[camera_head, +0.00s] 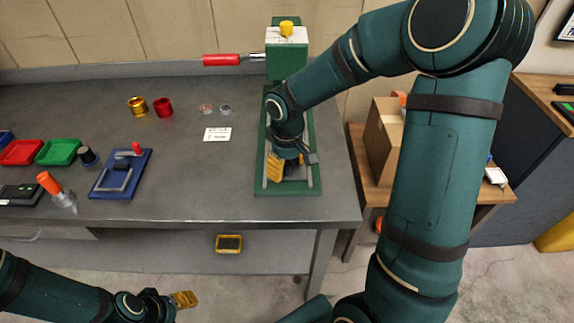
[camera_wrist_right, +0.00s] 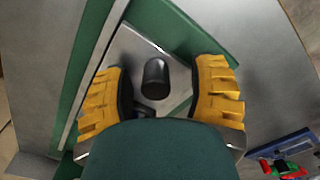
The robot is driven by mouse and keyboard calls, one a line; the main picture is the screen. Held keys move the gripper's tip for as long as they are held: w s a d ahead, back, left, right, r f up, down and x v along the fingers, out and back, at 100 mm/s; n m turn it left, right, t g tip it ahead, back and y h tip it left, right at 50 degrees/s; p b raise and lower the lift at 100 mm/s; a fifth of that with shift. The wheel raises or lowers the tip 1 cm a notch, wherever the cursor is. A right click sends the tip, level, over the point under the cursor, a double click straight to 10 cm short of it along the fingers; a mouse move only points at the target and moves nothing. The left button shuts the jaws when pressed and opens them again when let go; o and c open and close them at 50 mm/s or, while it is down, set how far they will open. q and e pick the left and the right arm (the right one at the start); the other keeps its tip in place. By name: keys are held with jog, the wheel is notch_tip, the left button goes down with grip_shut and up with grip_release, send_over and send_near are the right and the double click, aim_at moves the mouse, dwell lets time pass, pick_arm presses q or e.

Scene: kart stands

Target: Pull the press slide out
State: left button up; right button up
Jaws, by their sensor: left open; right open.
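The green press (camera_head: 287,65) stands at the back of the grey bench, on a long green base (camera_head: 262,189) with pale rails. The press slide (camera_wrist_right: 138,50) is a silver plate with an upright black knob (camera_wrist_right: 156,80). My right gripper (camera_head: 291,167) is over the front part of the base and hides most of the slide in the head view. In the right wrist view its yellow fingers stand open on either side of the knob, with gaps visible. My left gripper (camera_head: 181,299) is empty, low in front of the bench at the bottom left.
A red lever handle (camera_head: 221,60) sticks out left from the press. A blue fixture (camera_head: 120,174), green tray (camera_head: 58,152), red tray (camera_head: 21,152) and orange-handled tool (camera_head: 50,184) lie left. Gold and red cups (camera_head: 162,107) stand further back. The bench beside the base's left edge is clear.

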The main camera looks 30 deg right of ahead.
notch_tip(320, 180, up, 12)
dwell(0.6)
notch_tip(320, 180, up, 6)
jog(key=p, duration=0.5)
dwell(0.4)
dwell(0.4)
